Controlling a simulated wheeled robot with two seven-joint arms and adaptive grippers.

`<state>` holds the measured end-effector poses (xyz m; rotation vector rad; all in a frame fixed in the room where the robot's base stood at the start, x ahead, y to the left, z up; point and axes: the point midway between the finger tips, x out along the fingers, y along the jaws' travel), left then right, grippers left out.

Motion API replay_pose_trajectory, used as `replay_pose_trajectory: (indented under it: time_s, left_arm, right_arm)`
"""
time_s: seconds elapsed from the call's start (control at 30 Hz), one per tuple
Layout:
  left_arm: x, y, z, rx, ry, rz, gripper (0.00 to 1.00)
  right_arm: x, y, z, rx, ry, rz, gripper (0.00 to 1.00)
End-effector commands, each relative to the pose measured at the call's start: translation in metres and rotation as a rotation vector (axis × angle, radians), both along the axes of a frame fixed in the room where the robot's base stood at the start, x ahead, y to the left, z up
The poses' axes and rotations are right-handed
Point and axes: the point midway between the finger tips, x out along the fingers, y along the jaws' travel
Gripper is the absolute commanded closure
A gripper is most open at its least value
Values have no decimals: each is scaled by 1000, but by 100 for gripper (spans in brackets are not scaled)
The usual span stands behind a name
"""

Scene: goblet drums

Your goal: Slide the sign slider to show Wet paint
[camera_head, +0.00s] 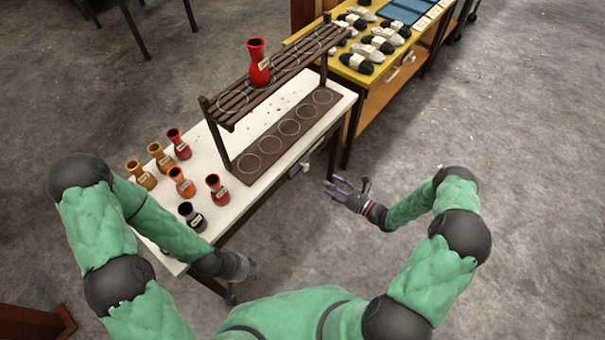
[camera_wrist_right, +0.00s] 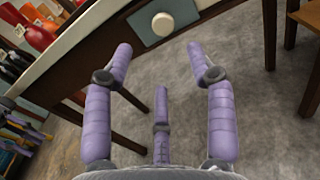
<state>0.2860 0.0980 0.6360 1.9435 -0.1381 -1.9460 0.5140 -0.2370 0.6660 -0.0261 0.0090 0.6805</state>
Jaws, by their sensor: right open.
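The sign slider is a small grey plate (camera_head: 296,168) with a pale round knob (camera_head: 306,167) on the white table's front edge. In the right wrist view the plate (camera_wrist_right: 180,12) and cream knob (camera_wrist_right: 162,24) show just beyond my fingers. No readable lettering shows on it. My right gripper (camera_head: 343,187) is open and empty, in front of the table edge and right of the knob, apart from it. Its purple fingers (camera_wrist_right: 163,75) are spread in the wrist view. My left gripper (camera_head: 246,268) hangs low by the table's near corner; its finger state is unclear.
Several red, orange and dark goblet drums (camera_head: 216,188) stand on the white table (camera_head: 213,237). A dark rack (camera_head: 228,113) holds one red drum (camera_head: 259,62). A yellow table (camera_head: 372,78) with yarn-like bundles stands behind. The grey floor at right is clear.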

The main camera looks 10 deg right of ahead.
Motion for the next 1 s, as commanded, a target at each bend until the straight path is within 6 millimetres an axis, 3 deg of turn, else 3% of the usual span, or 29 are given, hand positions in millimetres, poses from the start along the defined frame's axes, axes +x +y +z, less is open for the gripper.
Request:
replay_pose_trajectory:
  time_s: [0.17, 0.7, 1.0]
  left_arm:
    - [0, 0, -3, 0, -1, 0, 60]
    - [0, 0, -24, 0, -1, 0, 60]
    - [0, 0, -27, 0, -1, 0, 60]
  right_arm:
    - [6, 0, -2, 33, -1, -20, 44]
    - [73, 53, -3, 28, -1, -16, 44]
    - [85, 62, -1, 28, -1, -19, 44]
